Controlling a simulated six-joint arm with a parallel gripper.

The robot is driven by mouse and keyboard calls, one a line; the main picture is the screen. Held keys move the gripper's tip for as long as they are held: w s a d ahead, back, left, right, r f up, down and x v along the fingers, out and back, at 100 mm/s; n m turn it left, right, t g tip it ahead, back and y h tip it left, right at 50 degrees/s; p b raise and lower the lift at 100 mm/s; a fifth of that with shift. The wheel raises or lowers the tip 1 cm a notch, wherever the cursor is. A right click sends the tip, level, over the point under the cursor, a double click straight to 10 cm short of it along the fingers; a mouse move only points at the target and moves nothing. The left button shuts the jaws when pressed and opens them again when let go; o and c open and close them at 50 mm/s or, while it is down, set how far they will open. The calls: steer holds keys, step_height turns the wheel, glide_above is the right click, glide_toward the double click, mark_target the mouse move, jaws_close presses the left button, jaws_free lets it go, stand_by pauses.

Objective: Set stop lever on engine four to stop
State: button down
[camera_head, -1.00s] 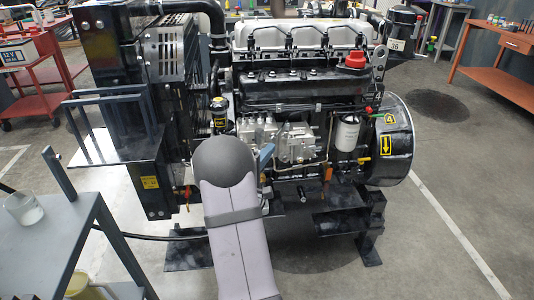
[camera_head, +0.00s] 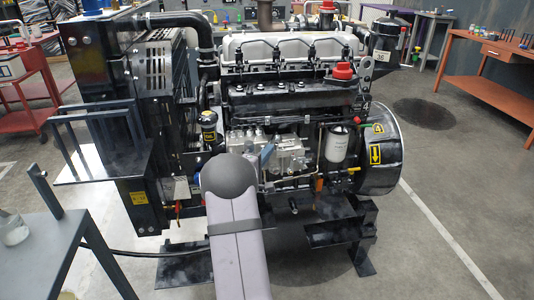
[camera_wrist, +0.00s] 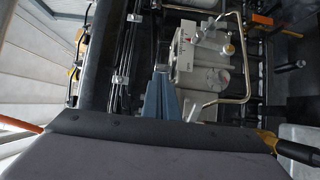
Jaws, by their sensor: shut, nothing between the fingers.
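The engine's silver injection pump (camera_head: 290,158) is on the near side of the engine (camera_head: 290,95), below the row of injector lines. It also shows in the wrist view (camera_wrist: 208,65), right of centre.
A bent metal pipe (camera_wrist: 245,72) loops right of the pump in the wrist view. A white filter (camera_head: 336,146) and a flywheel housing (camera_head: 382,180) are to the right in the head view. A grey table (camera_head: 35,245) stands at left.

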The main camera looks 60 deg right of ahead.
steer(key=shift+s, duration=0.1)
steer(key=shift+s+d+n+t, duration=0.1)
steer(key=shift+s+n+t, duration=0.2)
steer(key=shift+t, duration=0.2)
steer(key=shift+s+d+n+t+y+b, duration=0.25)
steer(key=shift+s+n+t, duration=0.1)
steer(key=shift+t, duration=0.15)
steer(key=shift+s+d+n+t+y+b, duration=0.15)
steer(key=shift+s+n+t+b, duration=0.15)
steer(key=shift+t, duration=0.2)
steer(key=shift+n+t+y, duration=0.4)
steer(key=shift+n+t, duration=0.25)
steer(key=shift+t, duration=0.25)
steer(key=shift+s+d+b, duration=1.75)
steer(key=shift+s+d, duration=0.9)
steer(key=shift+d, duration=0.1)
steer(key=shift+s, duration=0.1)
steer(key=s+a+b, duration=0.1)
steer(key=s+a, duration=0.4)
steer(key=s, duration=0.3)
steer(key=shift+a+b, duration=0.3)
steer(key=shift+b, duration=0.05)
